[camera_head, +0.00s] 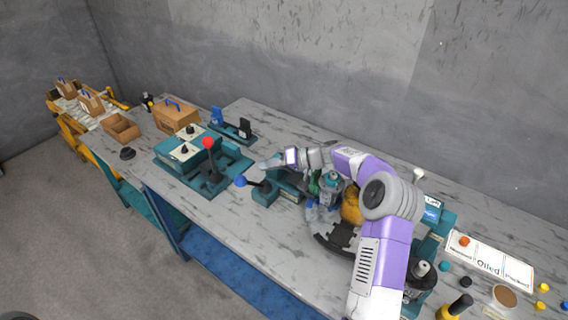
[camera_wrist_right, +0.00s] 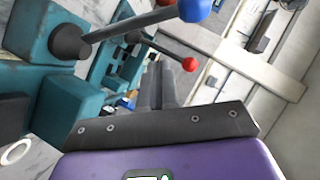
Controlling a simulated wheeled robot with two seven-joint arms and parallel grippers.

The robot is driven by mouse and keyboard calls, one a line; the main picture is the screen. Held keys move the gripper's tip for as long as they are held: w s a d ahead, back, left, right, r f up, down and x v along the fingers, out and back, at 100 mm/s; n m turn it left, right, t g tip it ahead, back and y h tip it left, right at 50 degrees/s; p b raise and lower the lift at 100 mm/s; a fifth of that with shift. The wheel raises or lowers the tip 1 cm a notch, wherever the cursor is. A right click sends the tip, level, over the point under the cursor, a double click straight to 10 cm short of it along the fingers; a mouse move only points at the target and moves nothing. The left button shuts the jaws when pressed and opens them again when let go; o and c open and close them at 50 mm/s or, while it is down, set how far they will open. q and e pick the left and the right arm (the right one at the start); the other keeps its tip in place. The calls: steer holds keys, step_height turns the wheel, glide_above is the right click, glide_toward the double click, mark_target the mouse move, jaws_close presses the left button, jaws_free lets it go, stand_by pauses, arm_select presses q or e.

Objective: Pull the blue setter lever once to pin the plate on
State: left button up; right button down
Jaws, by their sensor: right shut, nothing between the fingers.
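The blue-knobbed setter lever (camera_head: 240,181) sticks out to the left from a teal block (camera_head: 265,194) in the middle of the bench. In the right wrist view its blue knob (camera_wrist_right: 195,10) is at the top, on a grey rod from a dark pivot. My right gripper (camera_head: 268,164) is just behind and to the right of the knob in the head view. In the wrist view its fingers (camera_wrist_right: 156,84) are together, with nothing between them, apart from the lever. The plate cannot be made out clearly. My left gripper is not in view.
A red-knobbed lever (camera_head: 208,143) stands on a teal fixture (camera_head: 200,172) to the left; its knob also shows in the wrist view (camera_wrist_right: 190,64). Bottles (camera_head: 331,186) and a yellow part (camera_head: 351,207) crowd my right arm. A label board (camera_head: 488,262) lies at right.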

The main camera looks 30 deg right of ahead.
mark_target(251, 182)
steer(key=shift+s+a+f, duration=0.15)
steer(key=shift+a+f, duration=0.4)
steer(key=shift+a, duration=0.1)
steer(key=shift+s+a+f, duration=0.15)
steer(key=shift+a+f, duration=0.35)
steer(key=shift+a, duration=0.15)
steer(key=a+b, duration=0.1)
steer(key=b, duration=0.1)
steer(key=f+n+b, duration=0.1)
steer(key=b, duration=0.1)
steer(key=shift+s+a+f+h, duration=0.15)
steer(key=shift+s+a+h, duration=0.2)
steer(key=shift+a+h, duration=0.05)
